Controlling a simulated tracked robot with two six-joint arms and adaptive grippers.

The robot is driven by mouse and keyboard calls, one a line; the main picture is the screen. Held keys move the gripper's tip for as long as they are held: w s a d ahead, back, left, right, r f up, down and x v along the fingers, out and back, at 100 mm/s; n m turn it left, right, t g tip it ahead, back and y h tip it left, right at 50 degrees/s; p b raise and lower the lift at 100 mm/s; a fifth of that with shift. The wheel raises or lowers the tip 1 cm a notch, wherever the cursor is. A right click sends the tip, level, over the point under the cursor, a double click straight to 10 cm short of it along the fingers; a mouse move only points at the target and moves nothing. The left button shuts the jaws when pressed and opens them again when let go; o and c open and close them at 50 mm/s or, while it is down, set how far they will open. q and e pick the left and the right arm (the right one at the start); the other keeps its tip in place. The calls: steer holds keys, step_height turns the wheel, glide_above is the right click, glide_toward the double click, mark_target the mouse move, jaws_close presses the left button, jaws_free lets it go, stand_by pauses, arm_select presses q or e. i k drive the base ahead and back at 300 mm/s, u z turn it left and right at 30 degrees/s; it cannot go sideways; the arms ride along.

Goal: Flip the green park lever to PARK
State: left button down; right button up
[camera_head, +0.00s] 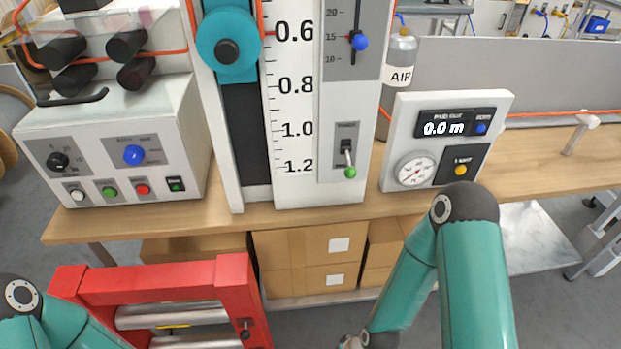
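The green park lever (350,171) is a small metal stick with a green ball tip. It sits on a grey plate low on the white scale panel (294,193), and its tip points down and toward me. The lettering on its plate is too small to read. My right arm stands in front of the bench, to the right of and below the lever; its gripper is not clearly visible at the bottom edge. My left arm shows only at the lower left corner, and its gripper is out of view. Neither arm touches the lever.
A white control box (110,130) with knobs and buttons stands left on the wooden bench (540,155). A meter box (448,140) reading 0.0 m stands right of the panel. A red frame (160,280) and cardboard boxes (300,277) are below. Space directly before the lever is clear.

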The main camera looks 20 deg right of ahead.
mark_target(351, 172)
steer(key=z, duration=1.25)
steer(key=i, duration=0.1)
steer(key=u, duration=2.35)
steer(key=k, duration=2.1)
steer(key=z, duration=1.3)
steer(key=i, duration=1)
